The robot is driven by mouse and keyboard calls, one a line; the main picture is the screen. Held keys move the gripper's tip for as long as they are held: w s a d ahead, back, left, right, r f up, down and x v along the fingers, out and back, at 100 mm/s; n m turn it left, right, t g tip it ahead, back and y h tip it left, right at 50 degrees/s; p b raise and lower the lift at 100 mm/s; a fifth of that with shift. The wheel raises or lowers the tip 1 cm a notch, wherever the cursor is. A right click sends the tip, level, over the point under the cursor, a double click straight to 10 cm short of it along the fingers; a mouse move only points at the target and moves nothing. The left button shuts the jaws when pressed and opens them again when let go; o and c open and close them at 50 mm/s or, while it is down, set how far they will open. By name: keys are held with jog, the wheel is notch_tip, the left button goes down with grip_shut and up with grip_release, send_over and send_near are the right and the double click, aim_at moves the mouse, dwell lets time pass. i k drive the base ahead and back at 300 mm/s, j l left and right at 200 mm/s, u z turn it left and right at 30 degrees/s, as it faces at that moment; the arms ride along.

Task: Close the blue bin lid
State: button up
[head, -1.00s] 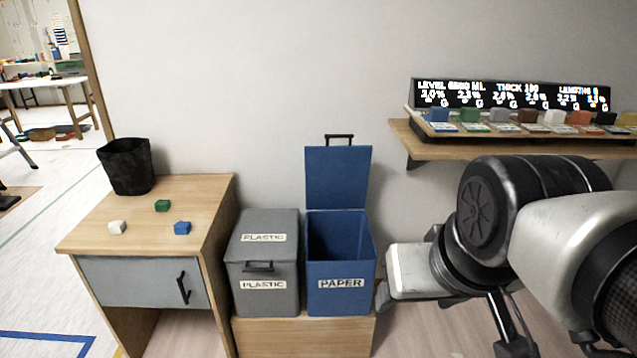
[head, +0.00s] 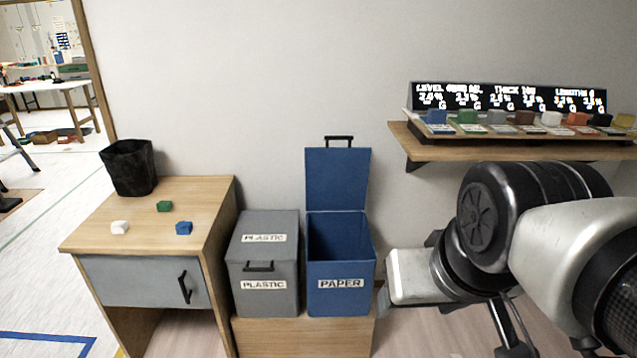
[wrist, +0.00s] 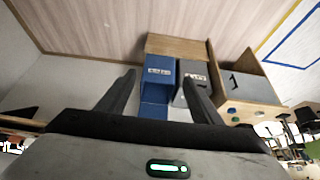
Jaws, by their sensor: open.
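The blue bin (head: 341,291), labelled PAPER, stands on a low wooden base against the wall. Its blue lid (head: 337,179) is open and stands upright at the back, with a black handle (head: 339,139) at its top edge. The bin's inside looks empty where it shows. My gripper (wrist: 158,83) shows in the wrist view with its two dark fingers spread and nothing between them. The blue bin also shows there upside down (wrist: 158,72), beyond the fingers. In the head view my arm is right of the bin and the fingers are mostly hidden.
A grey PLASTIC bin (head: 264,291) with its lid shut stands left of the blue bin. A wooden desk (head: 105,210) holds a black basket (head: 128,167) and small blocks. A wall shelf (head: 430,147) with colored blocks is above right, close over my arm.

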aim_at(336, 178)
jog(key=i+j, duration=0.1)
jog(key=i, duration=0.7)
jog(key=i+j, duration=0.1)
jog(key=i, duration=0.75)
